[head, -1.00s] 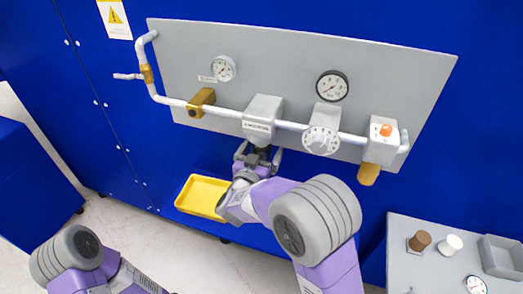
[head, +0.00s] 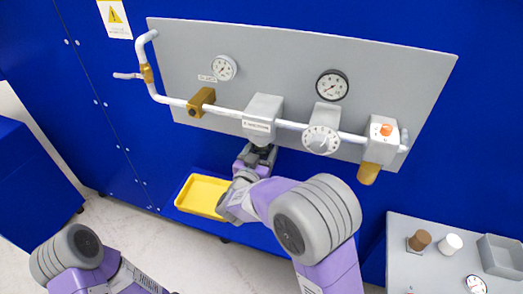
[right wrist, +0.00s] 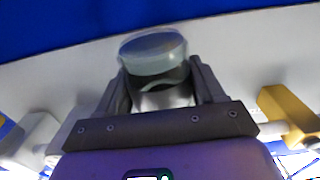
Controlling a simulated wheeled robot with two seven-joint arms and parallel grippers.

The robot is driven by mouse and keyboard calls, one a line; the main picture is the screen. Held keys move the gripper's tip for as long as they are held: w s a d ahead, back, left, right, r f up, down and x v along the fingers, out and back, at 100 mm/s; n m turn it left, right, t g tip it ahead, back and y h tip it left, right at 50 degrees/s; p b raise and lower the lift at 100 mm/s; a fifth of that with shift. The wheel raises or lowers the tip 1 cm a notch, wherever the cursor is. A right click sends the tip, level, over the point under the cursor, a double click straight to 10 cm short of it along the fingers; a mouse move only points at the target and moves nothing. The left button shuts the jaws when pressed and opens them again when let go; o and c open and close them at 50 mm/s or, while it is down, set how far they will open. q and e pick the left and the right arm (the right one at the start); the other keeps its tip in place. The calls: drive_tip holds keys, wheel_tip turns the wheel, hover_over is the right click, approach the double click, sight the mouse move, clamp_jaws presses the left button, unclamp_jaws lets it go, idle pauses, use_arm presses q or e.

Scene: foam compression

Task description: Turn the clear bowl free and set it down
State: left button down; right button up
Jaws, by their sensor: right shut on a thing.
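The clear bowl (right wrist: 153,52) shows in the right wrist view as a rounded, see-through cup between my right gripper's two fingers. My right gripper (head: 260,153) is shut on it, directly under the grey filter housing (head: 263,110) on the pipe; it also fills the lower right wrist view (right wrist: 160,95). In the head view the bowl is hidden by the gripper and housing, and I cannot tell whether it is still joined to the housing. My left arm shows at the lower left, but its gripper is out of view.
A yellow tray (head: 203,192) sits on a blue ledge below and left of my right gripper. The white pipe (head: 225,111), brass valve (head: 202,102) and gauges stand out from the grey panel (head: 275,60). A grey bench (head: 425,262) with small parts is at the lower right.

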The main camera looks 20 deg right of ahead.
drive_tip(key=shift+r, duration=0.1)
drive_tip(key=shift+a+r+m+g+h+p, duration=0.1)
drive_tip(key=shift+m+g+h+p, duration=0.4)
drive_tip(key=shift+h+p, duration=0.2)
drive_tip(key=m+g+h+p, duration=0.2)
drive_tip(key=shift+g+h, duration=0.3)
drive_tip(key=m+g+h+p, duration=0.2)
drive_tip(key=m+g, duration=0.1)
drive_tip(key=g, duration=0.1)
drive_tip(key=shift+m+g+h, duration=0.3)
drive_tip(key=shift+m, duration=0.1)
drive_tip(key=shift+p, duration=0.5)
drive_tip(key=shift+f, duration=0.3)
